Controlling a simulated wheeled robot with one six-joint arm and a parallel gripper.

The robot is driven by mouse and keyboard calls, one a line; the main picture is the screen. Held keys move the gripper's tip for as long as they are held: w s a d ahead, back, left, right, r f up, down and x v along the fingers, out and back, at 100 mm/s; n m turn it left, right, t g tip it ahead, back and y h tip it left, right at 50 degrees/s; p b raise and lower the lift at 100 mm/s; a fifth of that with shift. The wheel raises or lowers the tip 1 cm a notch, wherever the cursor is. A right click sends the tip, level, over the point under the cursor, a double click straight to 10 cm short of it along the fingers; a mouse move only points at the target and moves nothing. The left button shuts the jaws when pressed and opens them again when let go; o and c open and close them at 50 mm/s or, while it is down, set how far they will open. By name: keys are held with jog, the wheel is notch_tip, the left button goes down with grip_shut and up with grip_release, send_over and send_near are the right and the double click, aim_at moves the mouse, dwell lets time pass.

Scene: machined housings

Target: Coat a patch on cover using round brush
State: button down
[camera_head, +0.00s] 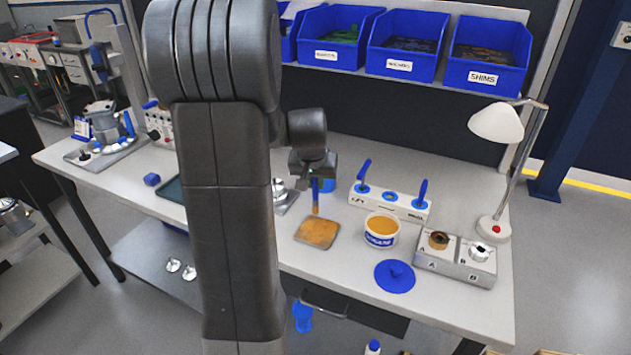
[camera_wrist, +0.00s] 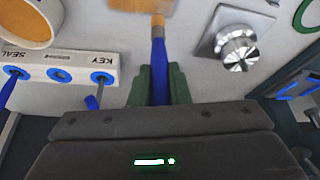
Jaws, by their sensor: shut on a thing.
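My gripper (camera_head: 315,182) is shut on the blue handle of the round brush (camera_head: 315,208), which points down with tan bristles. In the wrist view the brush (camera_wrist: 158,45) extends forward from the green fingers of the gripper (camera_wrist: 158,85). Its bristles are at the far edge of a flat, tan-covered square plate (camera_head: 317,233) in the head view; contact is unclear. A white tub (camera_head: 382,240) of orange-tan paste stands open to the right. A metal part with a ridged knob (camera_wrist: 238,50) sits on a grey square base; I cannot tell which piece is the cover.
A white holder (camera_head: 408,210) carries two blue-handled tools and one empty slot. A blue lid (camera_head: 395,277) lies in front of the tub. A grey A/B block (camera_head: 458,268) and lamp (camera_head: 495,228) stand right. Blue bins (camera_head: 490,72) line the back shelf.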

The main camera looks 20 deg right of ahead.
jog(key=shift+f+b, duration=0.8)
jog(key=shift+f, duration=0.25)
